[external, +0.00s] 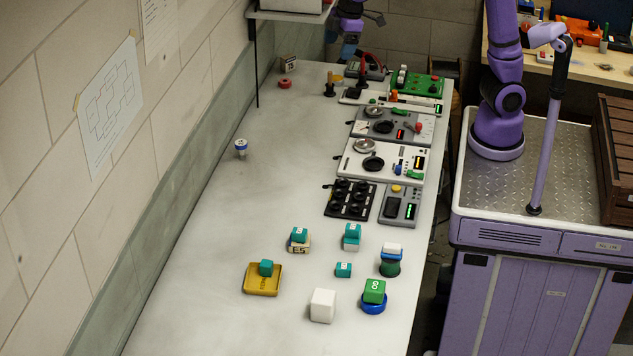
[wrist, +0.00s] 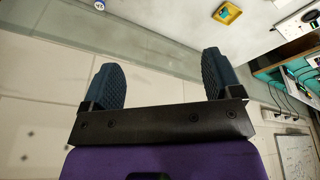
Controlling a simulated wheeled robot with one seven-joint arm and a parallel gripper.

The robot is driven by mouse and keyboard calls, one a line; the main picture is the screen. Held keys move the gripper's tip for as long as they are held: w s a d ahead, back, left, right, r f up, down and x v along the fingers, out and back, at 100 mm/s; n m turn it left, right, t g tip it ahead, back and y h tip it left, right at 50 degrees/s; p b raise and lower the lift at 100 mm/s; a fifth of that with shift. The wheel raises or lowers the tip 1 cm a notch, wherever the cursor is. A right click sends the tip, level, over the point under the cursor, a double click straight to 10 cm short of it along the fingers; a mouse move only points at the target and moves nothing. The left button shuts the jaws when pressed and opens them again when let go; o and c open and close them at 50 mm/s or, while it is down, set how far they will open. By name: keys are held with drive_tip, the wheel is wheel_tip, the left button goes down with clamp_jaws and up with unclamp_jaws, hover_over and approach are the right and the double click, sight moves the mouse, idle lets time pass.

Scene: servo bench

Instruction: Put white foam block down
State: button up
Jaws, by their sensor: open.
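A white block (external: 323,305), plain and cube-shaped, sits on the near part of the bench in the external view. It stands apart from the blocks around it, and nothing holds it. My gripper (wrist: 162,65) is open, with nothing between its two dark blue fingers in the wrist view. In the external view my gripper (external: 362,32) is at the far end of the bench, partly cut off by the top edge and far from the white block. The white block does not show in the wrist view.
A yellow tray (external: 248,283) holds a teal block. Several small stacks stand nearby, including a green block (external: 375,290) on a blue round base. Instrument panels (external: 383,160) line the bench's right side. The bench's left middle is mostly clear, with a small blue-and-white item (external: 241,148).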

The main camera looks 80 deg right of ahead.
drive_tip(key=s+d+r+m+t, duration=0.1)
drive_tip(key=s+d+r+m, duration=0.1)
drive_tip(key=s+d, duration=0.7)
drive_tip(key=s+d+f+m, duration=0.3)
drive_tip(key=s+d, duration=0.4)
drive_tip(key=s, duration=0.2)
drive_tip(key=s+d+f+m+t+h, duration=0.1)
drive_tip(key=s+d+f+m, duration=0.2)
drive_tip(key=s+d, duration=0.5)
drive_tip(key=shift+s+d+f+t, duration=0.3)
drive_tip(key=shift+s+f, duration=0.2)
drive_tip(key=shift+f, duration=0.15)
